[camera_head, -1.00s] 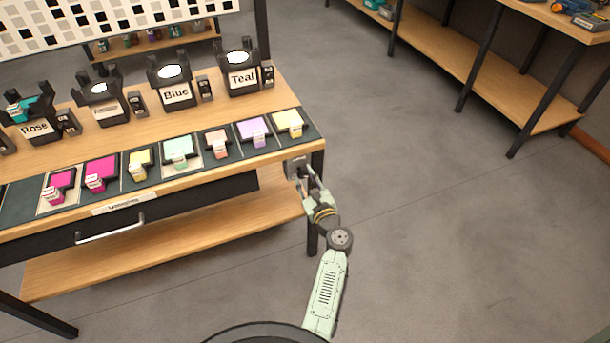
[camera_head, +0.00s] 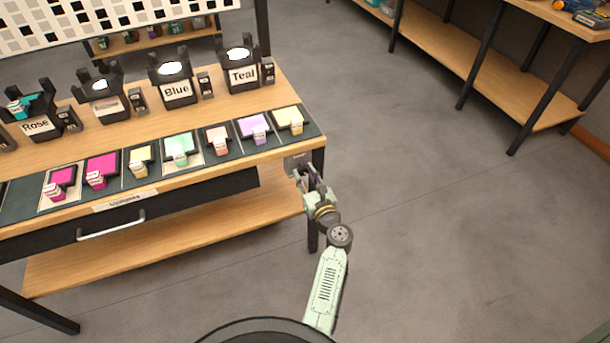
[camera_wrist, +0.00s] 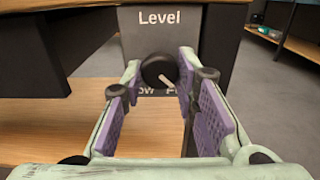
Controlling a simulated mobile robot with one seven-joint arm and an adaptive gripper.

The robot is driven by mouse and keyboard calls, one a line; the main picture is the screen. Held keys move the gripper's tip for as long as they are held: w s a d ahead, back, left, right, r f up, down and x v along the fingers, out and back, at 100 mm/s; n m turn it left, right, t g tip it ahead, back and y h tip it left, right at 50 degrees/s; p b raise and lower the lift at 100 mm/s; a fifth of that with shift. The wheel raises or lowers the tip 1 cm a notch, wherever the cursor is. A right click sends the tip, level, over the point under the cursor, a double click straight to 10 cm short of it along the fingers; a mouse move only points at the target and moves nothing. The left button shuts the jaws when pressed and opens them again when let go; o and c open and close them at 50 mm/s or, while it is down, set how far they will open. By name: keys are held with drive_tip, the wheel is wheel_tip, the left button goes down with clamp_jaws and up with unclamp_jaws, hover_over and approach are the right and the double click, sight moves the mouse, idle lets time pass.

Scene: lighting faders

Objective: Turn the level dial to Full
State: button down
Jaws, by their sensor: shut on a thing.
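The level dial (camera_wrist: 159,73) is a round black knob on a grey plate (camera_wrist: 133,45) marked "Level". Its white pointer is aimed down and to the right in the wrist view, toward a partly hidden label starting with "F". A label ending in "ow" shows below the knob, to the left. My gripper (camera_wrist: 160,80) is shut on the dial, with its purple-padded fingers on either side of the knob. In the head view the plate (camera_head: 296,162) is at the table's right front corner, and my gripper (camera_head: 308,180) covers most of the dial.
The wooden table (camera_head: 190,105) holds a row of colour swatches and several labelled black holders, including Teal (camera_head: 241,76) and Blue (camera_head: 177,92). A drawer handle (camera_head: 110,226) sticks out at the front left. A table leg stands beside my gripper. The floor to the right is clear.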

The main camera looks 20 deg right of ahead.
drive_tip(key=c, duration=1.3)
unclamp_jaws()
drive_tip(key=s, duration=1.2)
drive_tip(key=shift+d, duration=0.25)
